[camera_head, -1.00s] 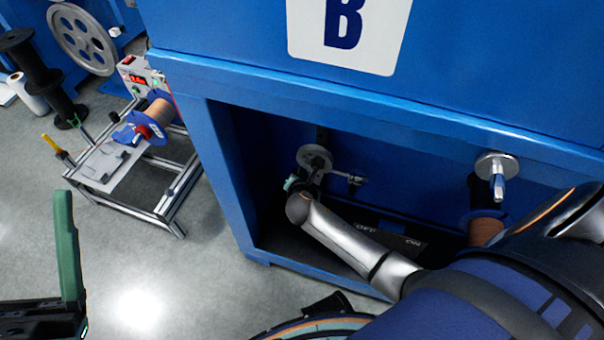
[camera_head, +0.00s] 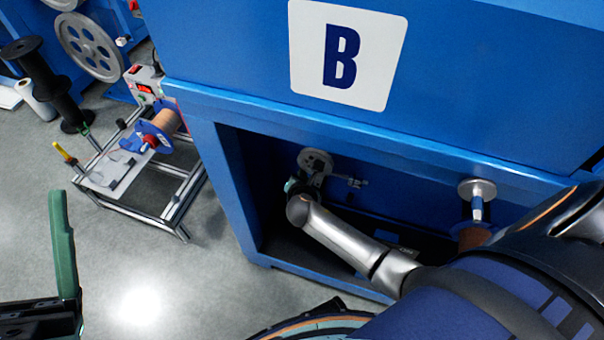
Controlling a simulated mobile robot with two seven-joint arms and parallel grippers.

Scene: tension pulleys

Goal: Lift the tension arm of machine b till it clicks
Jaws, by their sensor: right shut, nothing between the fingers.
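Machine b (camera_head: 230,110) is the blue cabinet with the white "B" sign (camera_head: 347,55). In its dark recess, a small grey pulley wheel (camera_head: 316,160) sits near the upper left, with a short rod (camera_head: 352,183) to its right. I take this to be the tension arm; most of it is hidden. My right gripper (camera_head: 291,186) reaches in just below the wheel, mostly hidden by its own wrist. It is shut, and seems to be under or against the wheel; contact is not clear. My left gripper (camera_head: 64,245) is open and empty at the lower left, with one green finger in view.
A fixed pulley (camera_head: 477,190) sits at the recess's right, above a copper spool (camera_head: 473,237). A metal-framed stand (camera_head: 170,215) with an orange spool (camera_head: 165,118) stands left of the machine. Grey floor (camera_head: 140,270) is clear in front.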

